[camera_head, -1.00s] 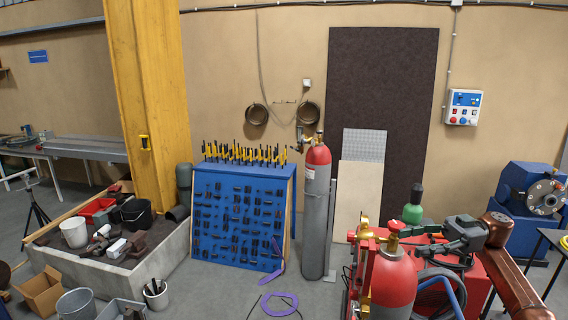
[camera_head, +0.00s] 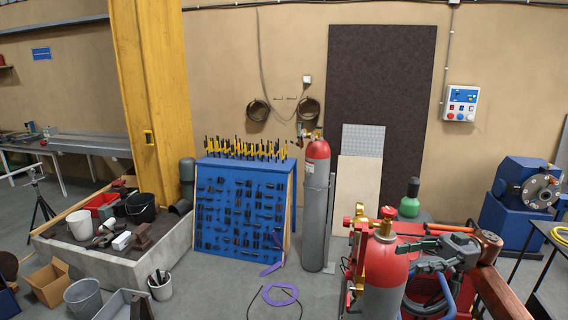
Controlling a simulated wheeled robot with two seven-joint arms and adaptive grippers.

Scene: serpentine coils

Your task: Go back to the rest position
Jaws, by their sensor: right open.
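My right arm (camera_head: 492,262), brown-red, comes in at the lower right. Its dark grey right gripper (camera_head: 418,257) points left and is open, with nothing seen between its fingers. It shows in front of the red welding cart and just right of the nearer red-topped gas cylinder (camera_head: 387,270). Whether it touches the cart cannot be told. My left arm and gripper are not in view.
A blue tool cabinet (camera_head: 212,222) and a grey cylinder with a red top (camera_head: 315,210) stand at the back. A concrete trough (camera_head: 160,252) with buckets is at left. A blue machine (camera_head: 510,220) stands at right.

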